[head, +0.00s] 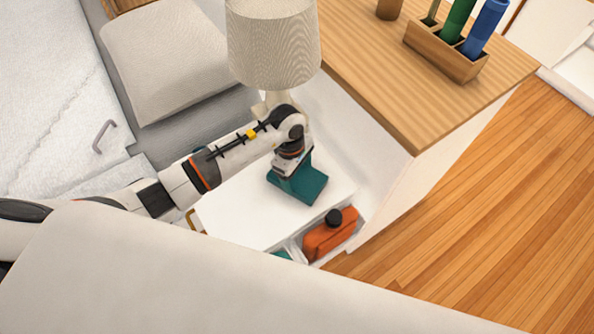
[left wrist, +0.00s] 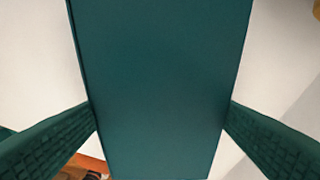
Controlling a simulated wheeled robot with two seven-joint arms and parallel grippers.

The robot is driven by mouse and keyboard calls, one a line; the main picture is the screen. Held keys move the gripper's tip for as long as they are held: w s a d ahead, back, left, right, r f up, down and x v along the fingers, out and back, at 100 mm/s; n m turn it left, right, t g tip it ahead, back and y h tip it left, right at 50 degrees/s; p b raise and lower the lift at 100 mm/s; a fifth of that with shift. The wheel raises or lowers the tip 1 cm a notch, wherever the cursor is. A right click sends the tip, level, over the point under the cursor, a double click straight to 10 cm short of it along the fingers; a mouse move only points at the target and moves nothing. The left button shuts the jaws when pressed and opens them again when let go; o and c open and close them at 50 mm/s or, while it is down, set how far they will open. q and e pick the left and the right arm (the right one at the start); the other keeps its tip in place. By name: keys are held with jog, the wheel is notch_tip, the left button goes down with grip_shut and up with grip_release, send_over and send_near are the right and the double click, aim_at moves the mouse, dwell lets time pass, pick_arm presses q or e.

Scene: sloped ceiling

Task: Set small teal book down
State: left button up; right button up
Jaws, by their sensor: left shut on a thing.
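The small teal book (head: 308,184) is at the white nightstand top (head: 240,215), below my left gripper (head: 290,172). The left gripper points down and is shut on the book. In the left wrist view the teal book (left wrist: 160,80) fills the middle, with a textured finger pad against each side; the point between the fingertips is (left wrist: 163,120). I cannot tell whether the book touches the nightstand top or hangs just above it. My right gripper is not in view.
A lamp (head: 272,40) stands behind the book. An orange bottle (head: 330,236) with a black cap sits in an open drawer (head: 312,262) at the nightstand's front, beside a partly hidden teal thing (head: 283,254). A wooden desk (head: 400,75) is at right. The nightstand top left of the book is clear.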

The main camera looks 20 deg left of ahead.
pick_arm(q)
jog(key=shift+f, duration=0.15)
jog(key=o, duration=1.1)
jog(key=shift+c, duration=0.2)
jog(key=shift+r, duration=0.25)
jog(key=shift+w+r, duration=0.1)
jog(key=shift+r, duration=0.15)
notch_tip(320, 180, up, 11)
jog(key=a, duration=0.1)
jog(key=shift+w+a+r, duration=0.2)
jog(key=shift+a, duration=0.15)
